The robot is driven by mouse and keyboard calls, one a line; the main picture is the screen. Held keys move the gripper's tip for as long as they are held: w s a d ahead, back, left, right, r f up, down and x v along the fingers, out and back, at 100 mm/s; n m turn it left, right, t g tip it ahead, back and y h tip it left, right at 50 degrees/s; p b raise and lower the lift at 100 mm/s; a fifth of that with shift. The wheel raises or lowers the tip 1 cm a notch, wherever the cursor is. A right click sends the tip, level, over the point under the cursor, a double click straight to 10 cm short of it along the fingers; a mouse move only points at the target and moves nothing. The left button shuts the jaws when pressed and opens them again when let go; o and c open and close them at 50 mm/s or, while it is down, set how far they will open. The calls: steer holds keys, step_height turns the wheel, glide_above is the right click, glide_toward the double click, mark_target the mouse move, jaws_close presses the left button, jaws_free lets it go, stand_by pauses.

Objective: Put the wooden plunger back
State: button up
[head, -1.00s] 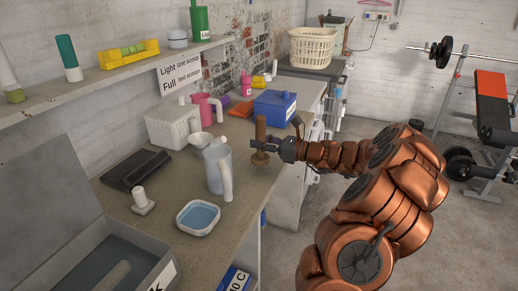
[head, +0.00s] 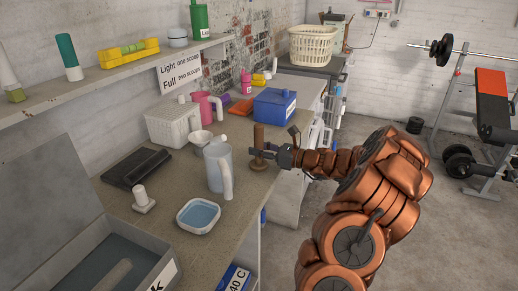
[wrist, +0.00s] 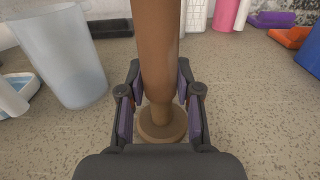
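The brown wooden plunger (head: 259,138) stands upright over the worktop (head: 226,222), near its right edge. My gripper (head: 267,152) reaches in from the right, with a finger on each side of the plunger's shaft. In the wrist view the dark fingers with purple pads (wrist: 159,92) close around the lower shaft of the plunger (wrist: 158,40), just above its round foot. I cannot tell whether the foot touches the worktop.
A translucent jug (head: 217,168) stands close left of the plunger. Behind are a blue box (head: 274,108), a white basket (head: 171,125) and a pink jug (head: 205,105).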

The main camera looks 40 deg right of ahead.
steer(key=o, duration=0.4)
steer(key=shift+c, duration=0.2)
steer(key=shift+r, duration=0.15)
steer(key=b+v, duration=0.1)
steer(key=v, duration=1.1)
